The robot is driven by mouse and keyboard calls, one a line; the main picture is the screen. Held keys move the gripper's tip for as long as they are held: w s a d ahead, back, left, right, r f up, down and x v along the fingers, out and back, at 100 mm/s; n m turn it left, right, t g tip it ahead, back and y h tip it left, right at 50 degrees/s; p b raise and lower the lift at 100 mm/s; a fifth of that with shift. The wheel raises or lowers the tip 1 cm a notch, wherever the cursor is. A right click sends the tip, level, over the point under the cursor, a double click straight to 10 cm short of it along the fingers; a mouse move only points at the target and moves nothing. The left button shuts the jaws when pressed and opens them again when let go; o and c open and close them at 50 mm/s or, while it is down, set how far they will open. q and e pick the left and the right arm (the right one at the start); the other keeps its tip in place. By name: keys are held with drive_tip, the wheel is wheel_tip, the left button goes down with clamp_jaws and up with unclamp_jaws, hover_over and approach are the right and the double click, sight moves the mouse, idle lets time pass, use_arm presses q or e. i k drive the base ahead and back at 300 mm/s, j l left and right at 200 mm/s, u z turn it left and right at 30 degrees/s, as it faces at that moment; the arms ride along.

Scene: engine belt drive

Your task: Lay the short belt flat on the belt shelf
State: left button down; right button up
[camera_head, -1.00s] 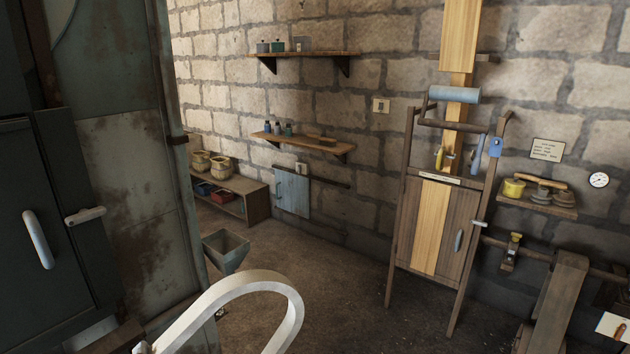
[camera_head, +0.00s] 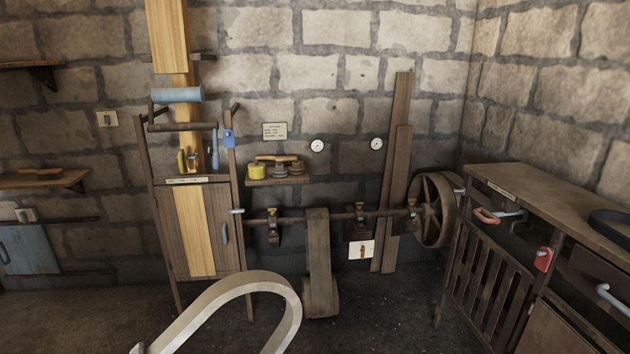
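A pale, off-white belt (camera_head: 225,287) forms an upright-looking loop at the bottom centre-left, close to the camera, and its lower part is cut off by the picture's edge. It seems to be held up in front of me, but what holds it is out of view. A tiny grey tip shows at the belt's lower left end; I cannot tell what it is. A labelled wooden bench (camera_head: 545,192) stands at the right with a dark belt loop (camera_head: 611,222) on top; I cannot tell whether this is the belt shelf. Neither gripper is clearly in view.
A wooden cabinet frame (camera_head: 168,235) with a blue roller stands left of centre. A small wall shelf (camera_head: 278,181) holds a yellow pot and other items. A shaft with a spoked wheel (camera_head: 435,208) and a hanging brown belt (camera_head: 318,262) runs along the wall. Floor between is clear.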

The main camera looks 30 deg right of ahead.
sight(511, 186)
drive_tip(key=i+l+z, duration=0.1)
drive_tip(key=z, duration=0.4)
drive_tip(key=i+l+z, duration=0.1)
drive_tip(key=z, duration=0.35)
drive_tip(key=i+z, duration=0.15)
drive_tip(key=z, duration=0.35)
drive_tip(key=i+z, duration=0.25)
drive_tip(key=z, duration=0.15)
drive_tip(key=i+j+z, duration=0.15)
drive_tip(key=z, duration=0.2)
drive_tip(key=i+j+z, duration=0.15)
drive_tip(key=z, duration=0.25)
drive_tip(key=i+j+z, duration=0.15)
drive_tip(key=i+j, duration=0.2)
drive_tip(key=i+j+z, duration=0.15)
drive_tip(key=i+j, duration=0.15)
drive_tip(key=j, duration=0.2)
drive_tip(key=i+j, duration=0.35)
drive_tip(key=j, duration=0.2)
